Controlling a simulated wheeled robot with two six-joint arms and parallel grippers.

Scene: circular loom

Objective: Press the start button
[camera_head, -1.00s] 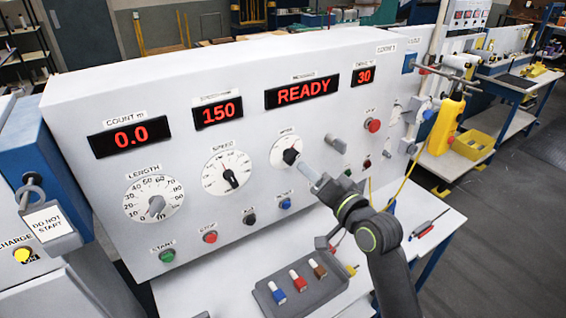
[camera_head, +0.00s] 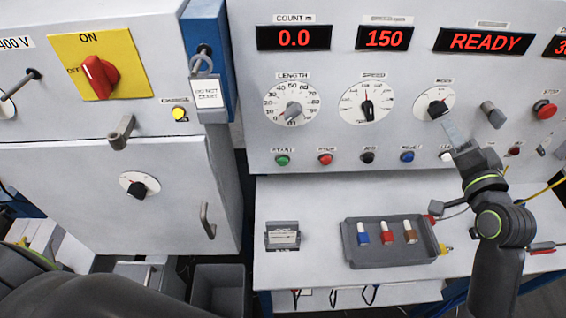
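The green start button (camera_head: 282,160) sits on the white control panel (camera_head: 400,185), under a START label and below the LENGTH dial. Nothing touches it. The red stop button (camera_head: 326,159) is just right of it. My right gripper (camera_head: 452,131) is in front of the panel, just below the MODE dial (camera_head: 434,104), well to the right of the start button.
A grey cabinet (camera_head: 95,220) stands left, with a red switch (camera_head: 98,77) at ON and a yellow CHARGE button (camera_head: 180,114). A tray (camera_head: 390,252) with several coloured items lies on the bench. Displays read 0.0, 150, READY.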

